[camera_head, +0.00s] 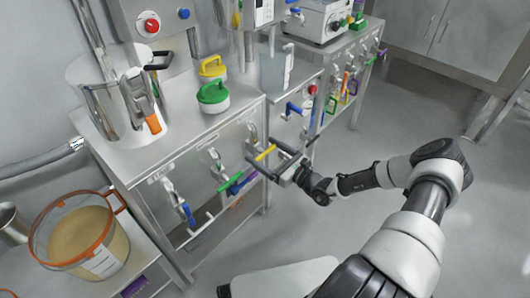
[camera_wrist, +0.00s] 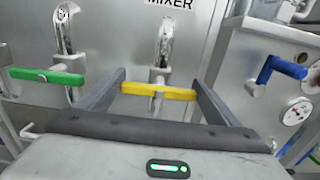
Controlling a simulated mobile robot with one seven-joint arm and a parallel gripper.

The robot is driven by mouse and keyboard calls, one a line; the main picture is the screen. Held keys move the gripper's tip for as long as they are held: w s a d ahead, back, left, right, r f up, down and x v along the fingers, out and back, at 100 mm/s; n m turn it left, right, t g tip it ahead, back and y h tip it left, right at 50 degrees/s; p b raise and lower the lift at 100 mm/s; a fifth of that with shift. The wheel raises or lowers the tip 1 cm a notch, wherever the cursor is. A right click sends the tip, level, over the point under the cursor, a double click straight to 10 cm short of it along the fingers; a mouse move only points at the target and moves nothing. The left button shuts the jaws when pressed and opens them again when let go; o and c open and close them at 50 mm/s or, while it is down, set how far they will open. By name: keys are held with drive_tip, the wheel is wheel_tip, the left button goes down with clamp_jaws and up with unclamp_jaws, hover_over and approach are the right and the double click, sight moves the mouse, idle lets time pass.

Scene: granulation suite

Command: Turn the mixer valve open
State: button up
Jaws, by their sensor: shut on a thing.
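The mixer valve's yellow handle (camera_wrist: 158,91) lies crosswise, level in the wrist view, below the MIXER label on the steel panel. Its metal pipe (camera_wrist: 165,45) rises behind it. My gripper (camera_wrist: 160,84) has one finger at each end of the yellow handle and is shut on it. In the head view my gripper (camera_head: 272,158) is at the front panel of the steel cabinet, with the yellow handle (camera_head: 265,153) between its fingers.
A green handle (camera_wrist: 46,76) is close on the left, and a blue handle (camera_wrist: 281,69) is on the right. A gauge (camera_wrist: 296,113) sits below the blue one. A rail (camera_head: 200,228) runs along the cabinet front. The floor (camera_head: 340,130) to the right is open.

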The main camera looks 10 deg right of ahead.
drive_tip(key=shift+r+n+p, duration=0.1)
drive_tip(key=shift+n+p, duration=0.2)
drive_tip(key=shift+p, duration=0.05)
drive_tip(key=n+p, duration=0.2)
drive_tip(key=shift+a+n, duration=0.1)
drive_tip(key=shift+n, duration=0.3)
drive_tip(key=n+p, duration=0.4)
drive_tip(key=n, duration=0.1)
drive_tip(key=shift+s+a, duration=0.15)
drive_tip(key=n, duration=0.1)
drive_tip(key=n+p, duration=0.1)
drive_tip(key=n, duration=0.1)
drive_tip(key=n+p, duration=0.1)
drive_tip(key=n, duration=0.1)
drive_tip(key=shift+s+f, duration=0.1)
drive_tip(key=shift+f, duration=0.15)
drive_tip(key=shift+f+n+p, duration=0.15)
drive_tip(key=shift+n+p, duration=0.5)
drive_tip(key=shift+n, duration=0.45)
drive_tip(key=shift+f+n+p, duration=0.1)
drive_tip(key=shift+n+p, duration=0.5)
drive_tip(key=shift+n, duration=0.5)
drive_tip(key=o, duration=0.9)
